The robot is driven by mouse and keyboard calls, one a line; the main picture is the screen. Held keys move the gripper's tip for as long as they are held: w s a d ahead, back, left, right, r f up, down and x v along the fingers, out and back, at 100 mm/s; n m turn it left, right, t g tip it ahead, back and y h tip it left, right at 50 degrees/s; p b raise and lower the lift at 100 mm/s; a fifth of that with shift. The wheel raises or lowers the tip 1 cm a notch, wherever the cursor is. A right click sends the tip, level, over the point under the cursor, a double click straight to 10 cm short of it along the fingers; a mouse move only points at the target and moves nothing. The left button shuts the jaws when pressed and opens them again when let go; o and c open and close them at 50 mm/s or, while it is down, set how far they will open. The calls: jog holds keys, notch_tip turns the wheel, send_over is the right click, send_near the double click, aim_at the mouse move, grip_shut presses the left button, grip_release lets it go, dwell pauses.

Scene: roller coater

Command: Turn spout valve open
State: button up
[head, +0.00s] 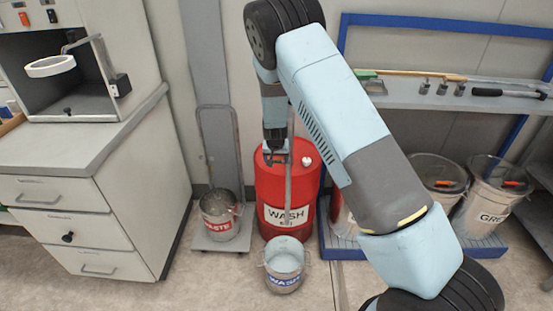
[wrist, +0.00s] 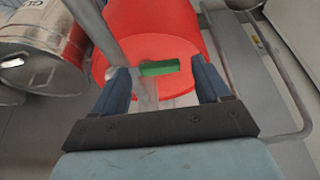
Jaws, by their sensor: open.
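A red drum (head: 268,190) labelled WASH stands on the floor, with a grey vertical pipe (head: 289,185) at it. In the wrist view a small green piece (wrist: 158,67), perhaps the spout valve's handle, lies in front of the red drum (wrist: 150,25), beside the grey pipe (wrist: 100,28). My gripper (head: 276,155) is over the drum's top. In the wrist view my gripper (wrist: 163,82) is open, with the green piece and the pipe's lower end showing between its fingers. Whether the fingers touch either cannot be told.
A WASH bucket (head: 284,268) stands before the drum. A WASTE bucket (head: 220,215) sits on a grey platform (head: 215,243) at left. More buckets (head: 484,200) stand at right on a blue rack, under a tool shelf (head: 465,93). A drawer cabinet (head: 85,205) is at far left.

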grip_shut()
dwell(0.8)
